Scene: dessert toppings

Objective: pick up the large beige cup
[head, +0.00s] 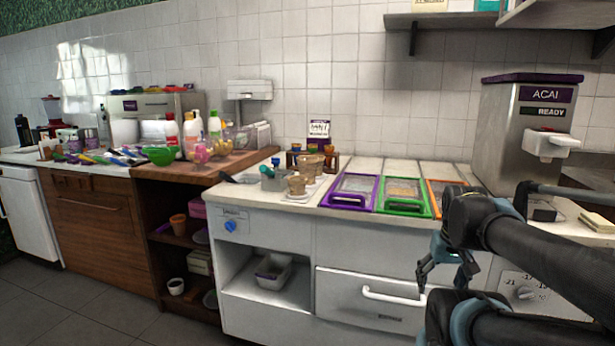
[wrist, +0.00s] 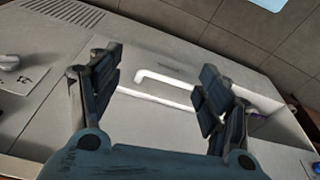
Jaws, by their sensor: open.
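Beige cups stand together on the white counter, left of the colored-rim topping bins, in the head view. The front beige cup (head: 297,185) stands upright on a small pale base. Another beige cup (head: 307,167) stands just behind it; their edges overlap, and I cannot tell for sure which is the large one. My gripper (head: 447,280) is open and empty, low in front of the counter's drawers, well to the right of the cups and below them. In the wrist view my gripper (wrist: 162,88) has its fingers spread before the drawer front. No cup shows there.
A white drawer handle (head: 392,297) juts out near my gripper. Purple bin (head: 351,191), green bin (head: 403,196) and an orange-rimmed bin sit in the counter. The acai machine (head: 527,130) stands at the right.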

